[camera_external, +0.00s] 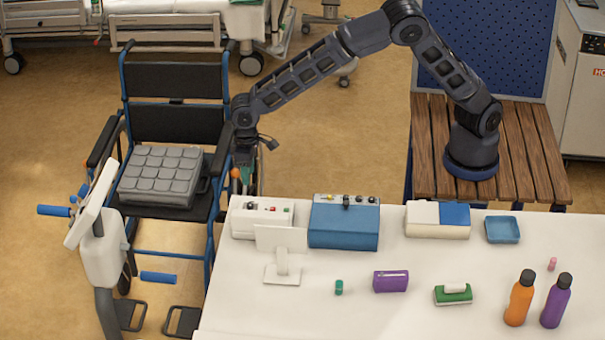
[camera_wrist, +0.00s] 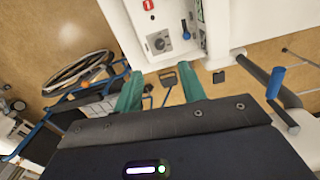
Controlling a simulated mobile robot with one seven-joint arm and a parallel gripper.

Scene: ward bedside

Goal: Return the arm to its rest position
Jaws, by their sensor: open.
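My arm (camera_external: 310,72) reaches left from its mount on the wooden slatted bench, bent up at the elbow and down at the wrist. My gripper (camera_wrist: 160,88) shows two green fingers, spread apart with nothing held between them. In the external view the wrist hangs beside the right side of the wheelchair (camera_external: 165,122), near the table's back left corner; the fingers are hard to make out there. In the wrist view a wheelchair wheel (camera_wrist: 78,70) is to the left of the fingers, and a white box with a knob (camera_wrist: 165,40) is just beyond them.
The white table (camera_external: 400,300) holds a white control box (camera_external: 262,222), a blue box (camera_external: 343,228), a blue tray (camera_external: 503,229), an orange bottle (camera_external: 519,300) and a purple bottle (camera_external: 556,302). A grey keypad-like cushion (camera_external: 162,175) lies on the wheelchair seat.

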